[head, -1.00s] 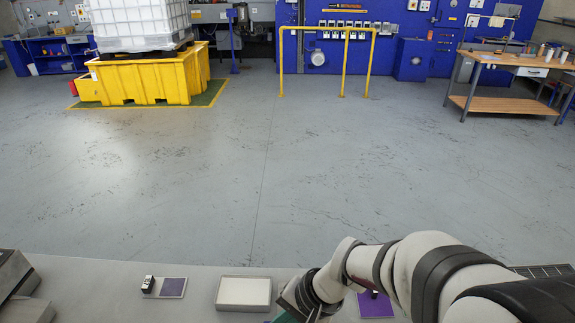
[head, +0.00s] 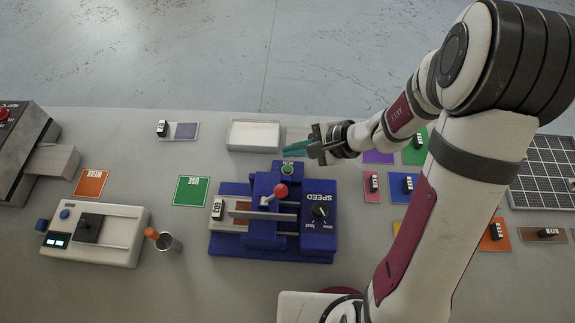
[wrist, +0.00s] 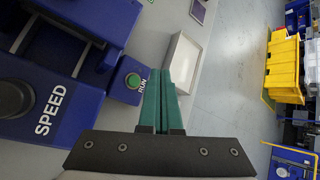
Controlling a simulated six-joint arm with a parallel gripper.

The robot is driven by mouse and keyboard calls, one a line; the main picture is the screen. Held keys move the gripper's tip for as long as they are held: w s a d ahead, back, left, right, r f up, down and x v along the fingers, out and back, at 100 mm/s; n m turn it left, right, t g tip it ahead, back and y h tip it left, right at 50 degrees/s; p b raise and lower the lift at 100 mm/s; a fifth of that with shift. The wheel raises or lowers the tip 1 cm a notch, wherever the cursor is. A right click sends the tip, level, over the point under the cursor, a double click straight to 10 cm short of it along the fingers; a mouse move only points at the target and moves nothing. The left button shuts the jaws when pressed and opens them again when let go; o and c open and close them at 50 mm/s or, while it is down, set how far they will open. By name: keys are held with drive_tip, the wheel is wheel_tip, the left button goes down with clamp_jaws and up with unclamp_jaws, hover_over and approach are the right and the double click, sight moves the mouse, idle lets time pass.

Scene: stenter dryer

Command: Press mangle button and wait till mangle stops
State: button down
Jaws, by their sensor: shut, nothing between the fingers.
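The blue mangle (head: 315,245) stands on the grey bench in the head view, with a red-knobbed lever (head: 281,191) and a black SPEED dial (head: 320,212). Its green RUN button (head: 287,169) is on the far side; it also shows in the wrist view (wrist: 133,80), left of the fingers. My gripper (head: 290,150) has teal fingers, shut and empty, just beyond the button in the head view. In the wrist view the fingertips (wrist: 160,72) are beside the button and look apart from it. A labelled strip (head: 217,208) lies at the mangle's left end.
Left are a green USE card (head: 191,191), an orange WEAR card (head: 91,183), a white meter (head: 120,240) and a metal cup (head: 168,246). Several coloured swatch cards, such as a blue one (head: 398,197), lie right of the mangle.

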hover_over(292, 171)
drive_tip(key=shift+d+f, duration=0.1)
drive_tip(key=shift+f, duration=2.15)
drive_tip(key=shift+f, duration=0.1)
drive_tip(key=shift+f, duration=0.3)
